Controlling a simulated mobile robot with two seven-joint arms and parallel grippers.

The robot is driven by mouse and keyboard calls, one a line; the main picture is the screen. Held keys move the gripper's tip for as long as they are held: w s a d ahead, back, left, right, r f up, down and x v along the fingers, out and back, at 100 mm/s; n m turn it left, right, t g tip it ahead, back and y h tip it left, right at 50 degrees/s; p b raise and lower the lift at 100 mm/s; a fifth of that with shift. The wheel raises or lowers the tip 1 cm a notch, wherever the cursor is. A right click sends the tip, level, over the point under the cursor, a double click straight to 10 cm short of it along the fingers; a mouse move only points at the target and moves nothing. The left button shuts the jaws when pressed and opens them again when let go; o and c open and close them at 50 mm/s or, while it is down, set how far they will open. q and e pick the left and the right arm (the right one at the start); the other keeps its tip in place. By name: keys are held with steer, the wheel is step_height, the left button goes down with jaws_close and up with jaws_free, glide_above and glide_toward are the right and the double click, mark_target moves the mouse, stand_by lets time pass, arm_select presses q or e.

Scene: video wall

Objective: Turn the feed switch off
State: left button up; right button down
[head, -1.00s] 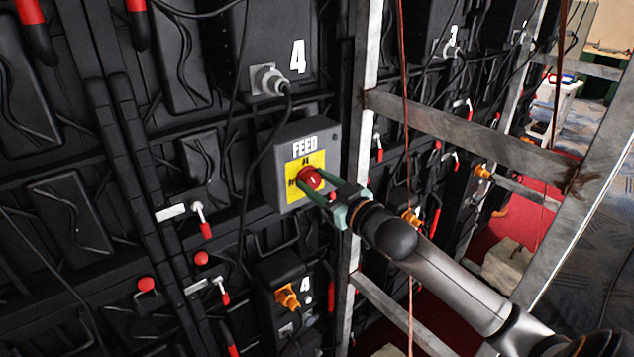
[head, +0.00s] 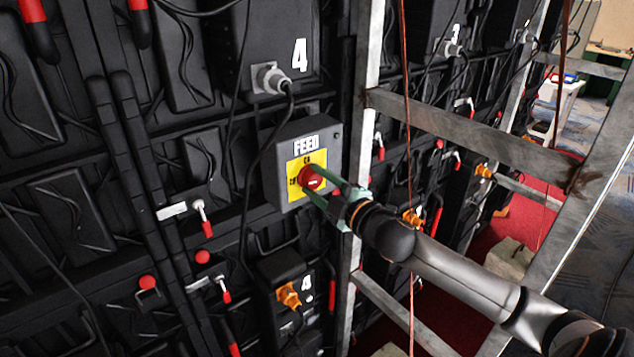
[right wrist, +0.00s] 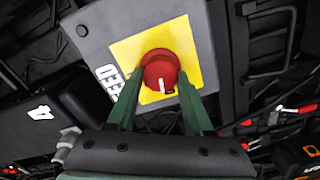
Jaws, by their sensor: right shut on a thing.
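The feed switch is a red rotary knob (head: 312,178) on a yellow plate (head: 296,165) on a grey box (head: 325,140) marked FEED. My right gripper (head: 322,187) has its green fingers on either side of the knob and is shut on it. In the right wrist view, the knob (right wrist: 160,70) shows between the tips of the two fingers (right wrist: 162,98), its white mark at the lower edge. In the head view the white mark lies nearly level. The small lettering on the plate is too blurred to read surely. My left gripper is not in view.
A grey metal frame (head: 470,130) stands right of the box, with my right arm passing in front of it. A black cable (head: 262,160) hangs close to the box's left side. Black panels with red-tipped levers (head: 203,218) surround it.

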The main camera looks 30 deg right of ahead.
steer(key=shift+n, duration=1)
steer(key=shift+c, duration=1.4)
jaws_free()
steer(key=shift+s+f, duration=0.15)
steer(key=shift+s, duration=0.3)
steer(key=s+d+b, duration=0.1)
steer(key=s, duration=1)
steer(key=shift+s+b, duration=0.3)
steer(key=shift+b, duration=0.1)
